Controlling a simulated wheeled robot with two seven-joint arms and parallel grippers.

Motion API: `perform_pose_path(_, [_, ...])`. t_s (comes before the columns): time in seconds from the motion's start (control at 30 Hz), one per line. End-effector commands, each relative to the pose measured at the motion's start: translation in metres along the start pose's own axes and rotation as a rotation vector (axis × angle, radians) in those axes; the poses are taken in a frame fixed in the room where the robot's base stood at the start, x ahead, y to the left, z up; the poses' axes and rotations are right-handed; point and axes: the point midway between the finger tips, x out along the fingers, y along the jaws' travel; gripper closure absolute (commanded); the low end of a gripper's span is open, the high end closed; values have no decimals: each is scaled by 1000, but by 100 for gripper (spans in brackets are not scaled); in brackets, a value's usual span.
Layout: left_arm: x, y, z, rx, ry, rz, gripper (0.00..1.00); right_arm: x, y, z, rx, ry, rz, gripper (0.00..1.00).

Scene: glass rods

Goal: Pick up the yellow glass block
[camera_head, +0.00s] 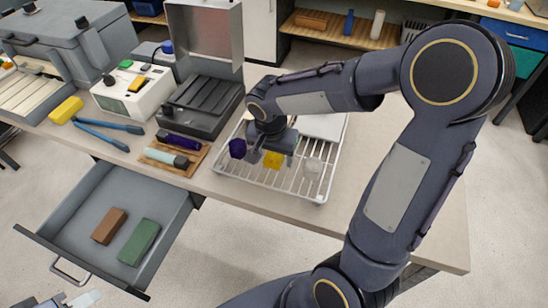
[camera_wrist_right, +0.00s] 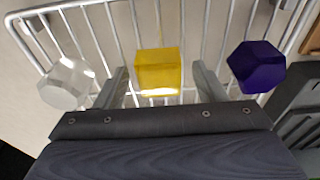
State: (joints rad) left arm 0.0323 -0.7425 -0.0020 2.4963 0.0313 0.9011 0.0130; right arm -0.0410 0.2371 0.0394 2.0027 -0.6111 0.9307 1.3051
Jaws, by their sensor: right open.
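The yellow glass block (camera_head: 272,160) sits on a white wire rack (camera_head: 318,196), between a purple glass piece (camera_head: 237,148) and a clear glass piece (camera_head: 312,168). In the right wrist view the yellow block (camera_wrist_right: 158,72) shows between the two fingers of my right gripper (camera_wrist_right: 160,88), with a gap on each side. The purple piece (camera_wrist_right: 256,66) and clear piece (camera_wrist_right: 68,84) lie outside the fingers. My right gripper (camera_head: 273,147) is open, pointing down at the rack. Only a small part of my left gripper (camera_head: 78,299) shows at the bottom left edge.
A dark grey device with a raised lid (camera_head: 205,40) stands beside the rack. A wooden tray (camera_head: 172,160) holds a purple and a pale rod. An open drawer (camera_head: 75,205) below holds a brown and a green block. The table right of the rack is bare.

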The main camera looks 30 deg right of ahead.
Motion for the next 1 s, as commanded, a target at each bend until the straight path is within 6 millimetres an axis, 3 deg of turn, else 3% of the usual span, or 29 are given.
perform_pose_path(0.2, [0, 0, 0, 0, 0, 0, 64, 0, 0, 0, 0, 0, 0, 39])
perform_pose_path(0.57, [0, 0, 0, 0, 0, 0, 64, 0, 0, 0, 0, 0, 0, 86])
perform_pose_path(1.0, [-1, 0, 0, 0, 0, 0, 64, -11, -1, -3, 1, 3, -2, 87])
